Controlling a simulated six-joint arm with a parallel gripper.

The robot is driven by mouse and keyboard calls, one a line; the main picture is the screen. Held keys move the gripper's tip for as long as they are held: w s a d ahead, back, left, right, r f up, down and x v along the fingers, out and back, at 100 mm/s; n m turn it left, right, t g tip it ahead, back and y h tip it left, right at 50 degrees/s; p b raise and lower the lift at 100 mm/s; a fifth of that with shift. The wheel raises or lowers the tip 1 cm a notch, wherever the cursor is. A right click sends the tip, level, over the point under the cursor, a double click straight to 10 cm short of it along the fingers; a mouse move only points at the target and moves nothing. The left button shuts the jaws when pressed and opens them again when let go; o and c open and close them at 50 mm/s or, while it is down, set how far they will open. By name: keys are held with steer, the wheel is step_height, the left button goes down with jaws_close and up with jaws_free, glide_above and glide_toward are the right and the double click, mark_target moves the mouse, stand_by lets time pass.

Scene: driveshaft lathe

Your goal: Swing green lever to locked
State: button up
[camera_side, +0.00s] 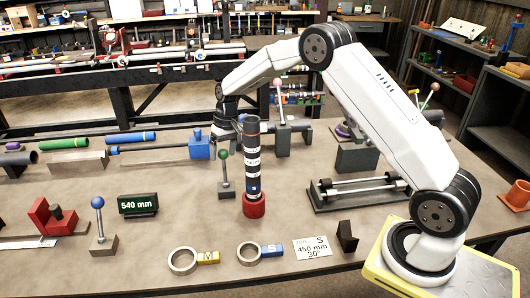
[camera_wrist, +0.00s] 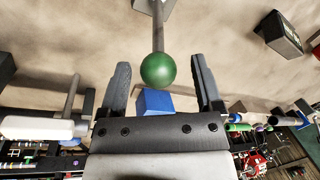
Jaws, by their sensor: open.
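The green lever has a green ball (camera_side: 223,153) on a thin grey rod, rising from a grey base block (camera_side: 227,189) left of a dark striped column. The rod looks near upright in the side view. In the wrist view the green ball (camera_wrist: 158,69) lies between my two dark fingers, with a gap on each side. My gripper (camera_wrist: 160,63) is open and empty. In the side view it is near the ball, partly hidden by the column, and its fingers are hard to make out. Whether a finger touches the ball cannot be told.
The striped column (camera_side: 253,155) in a red base stands close right of the lever. A blue block (camera_side: 201,145) is behind it. A blue-ball lever (camera_side: 98,203), a 540 mm display (camera_side: 138,204) and two rings stand nearer the front. A pink-ball lever (camera_side: 278,83) is behind.

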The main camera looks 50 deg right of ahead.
steer(key=shift+s+d+r, duration=0.1)
steer(key=shift+d+r, duration=0.15)
steer(key=shift+r, duration=1)
steer(key=shift+d+r, duration=0.25)
steer(key=shift+r, duration=1)
steer(key=c, duration=0.7)
steer(key=shift+w+d, duration=0.1)
steer(key=shift+w, duration=0.15)
steer(key=c, duration=0.4)
steer(key=w+d+m, duration=0.1)
steer(key=w+d+r+m, duration=0.1)
steer(key=w, duration=0.1)
steer(key=w+r+m+h, duration=0.1)
steer(key=m, duration=0.1)
steer(key=shift+w+d+r, duration=0.2)
steer(key=shift+d, duration=0.2)
jaws_close()
steer(key=shift+w+d+r+m, duration=0.3)
steer(key=shift+w+d+m, duration=0.1)
steer(key=shift+m, duration=0.1)
